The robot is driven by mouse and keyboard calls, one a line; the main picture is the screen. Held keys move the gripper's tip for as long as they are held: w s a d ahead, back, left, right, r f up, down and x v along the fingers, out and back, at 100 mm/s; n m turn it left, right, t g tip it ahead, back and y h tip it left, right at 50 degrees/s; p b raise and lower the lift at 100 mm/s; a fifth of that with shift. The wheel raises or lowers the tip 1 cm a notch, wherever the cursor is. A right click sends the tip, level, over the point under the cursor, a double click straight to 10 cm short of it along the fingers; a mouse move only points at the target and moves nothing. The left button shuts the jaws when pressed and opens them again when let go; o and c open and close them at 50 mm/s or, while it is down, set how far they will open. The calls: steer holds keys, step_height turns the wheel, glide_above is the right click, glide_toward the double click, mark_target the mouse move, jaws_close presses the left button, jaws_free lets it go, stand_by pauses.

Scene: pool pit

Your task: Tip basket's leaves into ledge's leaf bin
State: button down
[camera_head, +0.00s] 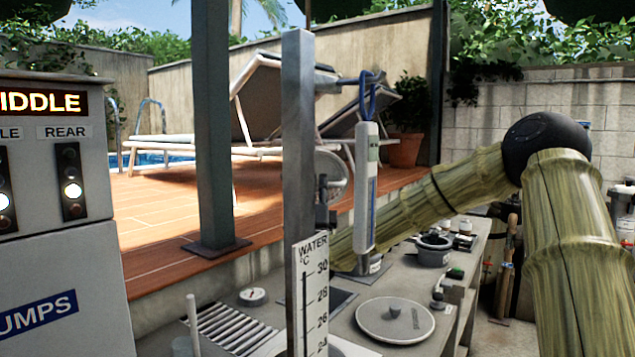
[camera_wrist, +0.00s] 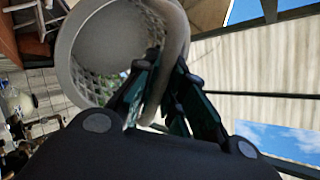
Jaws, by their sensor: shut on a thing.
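In the wrist view my gripper (camera_wrist: 158,105) is shut on the curved grey handle of the basket (camera_wrist: 65,58). The basket has a pale round rim, a mesh side and a plain grey round face. It appears tilted in this view. I make out no leaves in it. I cannot pick out the leaf bin for sure in either view.
A metal post (camera_head: 298,150) and a water thermometer board (camera_head: 311,295) stand in front. The grey ledge holds a round lid (camera_head: 395,319), a dark-mouthed round pot (camera_head: 434,252) and a small gauge (camera_head: 252,296). A pump panel (camera_head: 60,250) stands at left.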

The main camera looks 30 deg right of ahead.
steer(key=shift+r+g+y+p, duration=0.6)
steer(key=shift+r+g+p, duration=0.5)
steer(key=shift+p, duration=1.5)
steer(key=shift+r+g+y+p, duration=0.65)
steer(key=shift+r+p, duration=0.85)
steer(key=shift+p, duration=1.1)
steer(key=shift+r+g+p, duration=0.2)
steer(key=shift+g+p, duration=0.15)
steer(key=shift+p, duration=0.3)
steer(key=shift+y, duration=0.25)
steer(key=shift+f, duration=0.15)
